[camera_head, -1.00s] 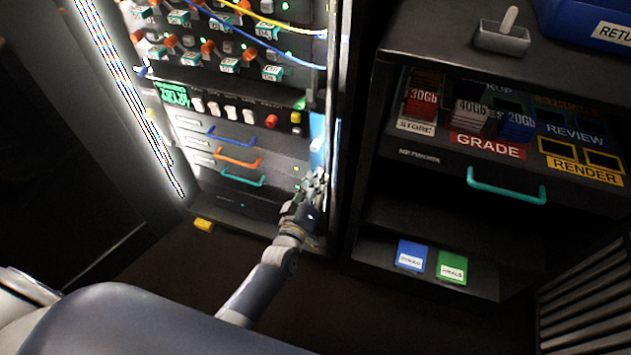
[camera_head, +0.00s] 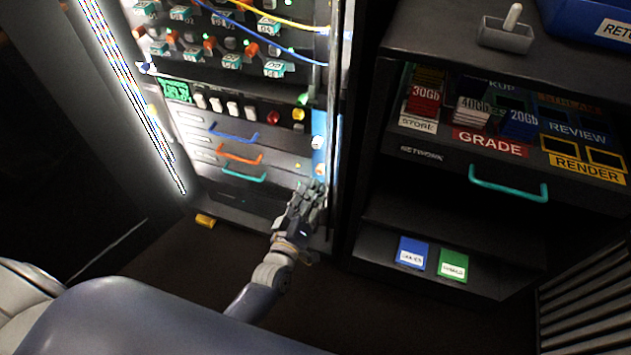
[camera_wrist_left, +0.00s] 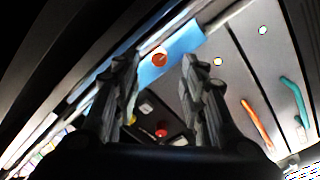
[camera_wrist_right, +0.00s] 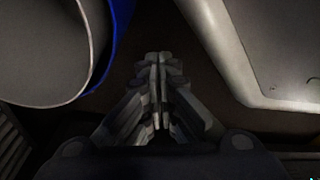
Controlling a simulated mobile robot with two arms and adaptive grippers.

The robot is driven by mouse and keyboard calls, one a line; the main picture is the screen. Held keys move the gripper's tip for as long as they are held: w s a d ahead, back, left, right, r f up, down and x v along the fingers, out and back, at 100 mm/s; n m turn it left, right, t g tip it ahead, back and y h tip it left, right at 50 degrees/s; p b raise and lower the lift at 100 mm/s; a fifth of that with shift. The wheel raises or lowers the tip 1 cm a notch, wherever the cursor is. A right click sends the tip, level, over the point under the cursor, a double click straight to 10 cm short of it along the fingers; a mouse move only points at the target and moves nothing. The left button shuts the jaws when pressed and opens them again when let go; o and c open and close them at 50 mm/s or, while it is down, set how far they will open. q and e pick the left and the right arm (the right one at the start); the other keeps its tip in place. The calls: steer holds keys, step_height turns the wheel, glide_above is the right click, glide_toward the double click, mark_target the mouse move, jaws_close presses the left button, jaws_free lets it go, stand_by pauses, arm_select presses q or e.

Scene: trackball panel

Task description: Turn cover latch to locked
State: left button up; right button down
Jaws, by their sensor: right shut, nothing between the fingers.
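A narrow blue panel (camera_head: 319,132) runs down the right edge of the rack front. It also shows in the left wrist view (camera_wrist_left: 183,42), with a round orange-red piece (camera_wrist_left: 160,57) on it that may be the cover latch; its setting cannot be read. My left gripper (camera_head: 316,187) is just below the blue panel. In the left wrist view its fingers (camera_wrist_left: 160,62) are apart, with the orange-red piece between and beyond them and nothing held. My right gripper (camera_wrist_right: 155,58) is shut and empty, away from the rack.
The rack has blue, orange and teal handles (camera_head: 240,153) and a row of buttons (camera_head: 250,112) left of my left gripper. A glass-like edge (camera_head: 334,120) stands right of the blue panel. A dark cabinet (camera_head: 460,225) stands further right. A yellow block (camera_head: 205,221) lies at the rack's foot.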

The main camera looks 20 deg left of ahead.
arm_select(q)
steer(key=s, duration=0.6)
steer(key=shift+s, duration=0.35)
